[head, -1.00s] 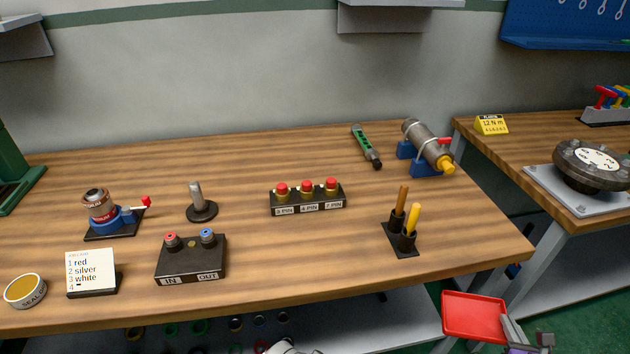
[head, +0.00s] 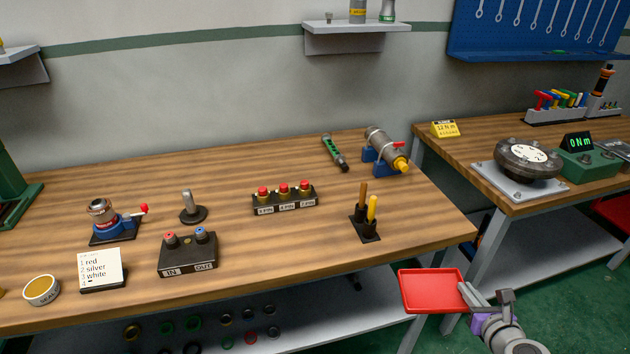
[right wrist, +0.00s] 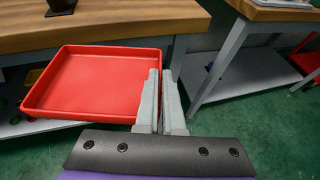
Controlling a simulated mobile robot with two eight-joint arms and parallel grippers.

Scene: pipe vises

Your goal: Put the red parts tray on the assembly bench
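The red parts tray (head: 431,291) is empty and roughly level, in front of the right front corner of the assembly bench (head: 300,262) and apart from it in the head view. My right gripper (head: 468,291) is shut on the tray's right edge. In the right wrist view the red parts tray (right wrist: 98,85) reaches left from the fingers (right wrist: 160,100), with the bench edge behind it. My left gripper is not in view.
The bench's front right area holds a black stand (head: 366,230) with two tools. Bare wood lies between it and the IN/OUT block (head: 188,254). A pipe vise (head: 385,152) stands at the back right. A second bench (head: 470,165) stands right, across a gap.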

